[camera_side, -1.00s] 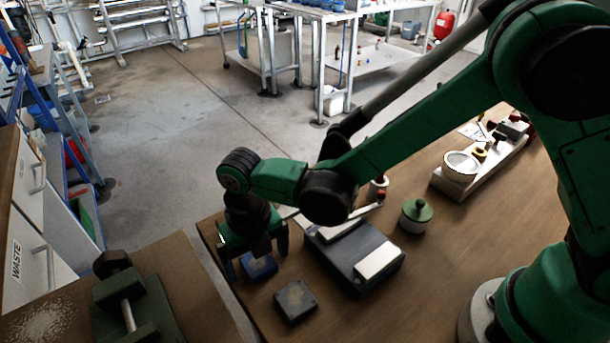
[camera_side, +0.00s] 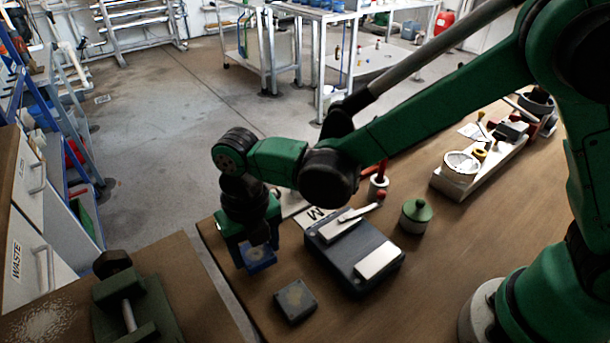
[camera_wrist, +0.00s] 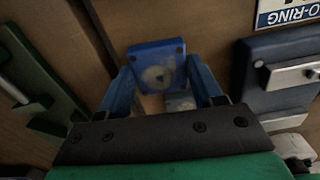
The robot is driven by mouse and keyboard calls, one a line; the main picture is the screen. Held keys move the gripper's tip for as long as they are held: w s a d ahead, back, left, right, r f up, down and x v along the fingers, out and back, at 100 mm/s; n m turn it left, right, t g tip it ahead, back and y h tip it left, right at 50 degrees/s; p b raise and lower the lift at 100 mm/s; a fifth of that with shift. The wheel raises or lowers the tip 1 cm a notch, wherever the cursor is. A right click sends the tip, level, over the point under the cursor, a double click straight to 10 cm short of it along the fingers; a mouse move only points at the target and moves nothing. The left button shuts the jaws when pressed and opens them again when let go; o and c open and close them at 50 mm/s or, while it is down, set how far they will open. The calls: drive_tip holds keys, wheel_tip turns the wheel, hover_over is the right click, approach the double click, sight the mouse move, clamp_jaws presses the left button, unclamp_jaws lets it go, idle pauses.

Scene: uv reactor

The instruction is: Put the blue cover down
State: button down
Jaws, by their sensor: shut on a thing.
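The blue cover (camera_side: 258,259) is a small square block with a pale round mark on its face. It is at the left end of the brown bench, below my gripper (camera_side: 251,256). In the wrist view the blue cover (camera_wrist: 158,50) lies between the two blue fingertips of my gripper (camera_wrist: 160,75), which is shut on it. I cannot tell whether its underside touches the bench. A grey square block (camera_side: 295,302) lies on the bench nearer the camera, apart from the cover.
A dark box with a light plate (camera_side: 378,261) stands right of the cover. A green-lidded pot (camera_side: 416,216) is farther right. A green clamp-like fixture (camera_side: 130,300) sits on the separate left bench, across a gap. An O-RING label (camera_wrist: 285,12) lies behind the dark box.

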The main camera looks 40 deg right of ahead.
wheel_tip(320, 180, up, 17)
wheel_tip(320, 180, up, 3)
hover_over(357, 246)
drive_tip(key=shift+n, duration=0.4)
wheel_tip(357, 246, down, 19)
drive_tip(key=shift+f, duration=0.15)
drive_tip(key=shift+f, duration=0.1)
idle(0.3)
drive_tip(key=shift+c, duration=0.7)
unclamp_jaws()
